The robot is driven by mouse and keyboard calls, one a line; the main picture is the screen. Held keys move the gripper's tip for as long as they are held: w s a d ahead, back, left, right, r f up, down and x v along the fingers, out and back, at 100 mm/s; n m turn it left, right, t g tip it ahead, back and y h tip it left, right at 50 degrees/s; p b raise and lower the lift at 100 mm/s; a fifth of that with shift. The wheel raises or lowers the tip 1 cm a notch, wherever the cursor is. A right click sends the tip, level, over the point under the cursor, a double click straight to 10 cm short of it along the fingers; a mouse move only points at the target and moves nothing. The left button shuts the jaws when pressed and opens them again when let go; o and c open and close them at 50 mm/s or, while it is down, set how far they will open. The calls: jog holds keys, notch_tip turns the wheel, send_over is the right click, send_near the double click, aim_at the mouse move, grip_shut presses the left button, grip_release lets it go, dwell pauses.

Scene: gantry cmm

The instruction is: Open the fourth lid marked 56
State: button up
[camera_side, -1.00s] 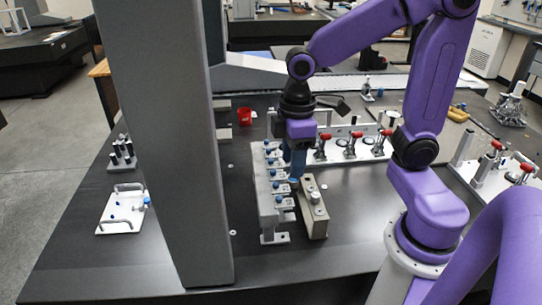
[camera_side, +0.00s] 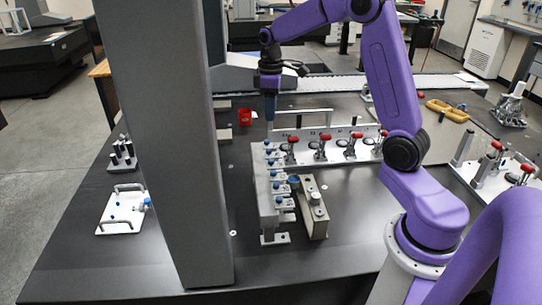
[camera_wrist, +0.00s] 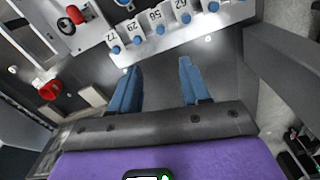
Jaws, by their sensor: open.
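A row of grey lids with blue knobs tops a grey block (camera_side: 265,205) in the side view. In the wrist view the lids carry black numbers, and the lid marked 56 (camera_wrist: 155,15) has its blue knob (camera_wrist: 160,30) on the near edge. The neighbouring lids read 72 (camera_wrist: 110,36) and 62 (camera_wrist: 181,4); all that show look closed. My gripper (camera_wrist: 160,68) is open and empty, its blue fingers apart in front of the knob row. In the side view my gripper (camera_side: 270,120) hangs above the far end of the row.
A beige block with round knobs (camera_side: 314,212) stands right of the row. Red-handled clamps on a white rail (camera_side: 340,148) are behind it. A red cup (camera_side: 245,117) and a large grey column (camera_side: 160,140) stand to the left. Dark table is free in front.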

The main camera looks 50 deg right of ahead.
aim_at(271, 160)
notch_tip(271, 160, down, 17)
jog(key=shift+r, duration=0.1)
dwell(0.4)
jog(key=shift+c, duration=0.3)
